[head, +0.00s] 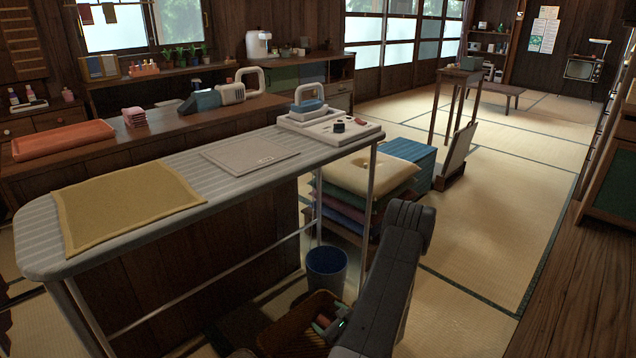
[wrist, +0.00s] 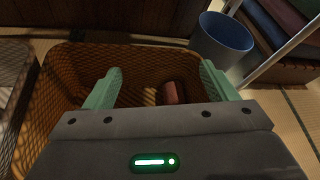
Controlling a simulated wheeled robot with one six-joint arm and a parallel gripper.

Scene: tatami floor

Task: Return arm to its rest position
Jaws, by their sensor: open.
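My arm (head: 395,265) reaches down at the lower middle of the head view, in front of the ironing board's right end. My gripper (wrist: 161,82) shows in the wrist view with its two green fingers wide apart and nothing between the tips that it grips. It points down over or into a brown woven basket (wrist: 62,88), which also shows in the head view (head: 285,325). A reddish-brown roll-like item (wrist: 174,93) lies in the basket between the fingers' directions; I cannot tell whether a finger touches it. My arm hides part of the basket in the head view.
The ironing board (head: 225,210) with a yellow cloth (head: 125,205) and an iron (head: 308,105) stands left of my arm. A blue bin (head: 327,268) and stacked cushions (head: 365,175) stand close behind the basket. Tatami floor (head: 480,230) is open to the right.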

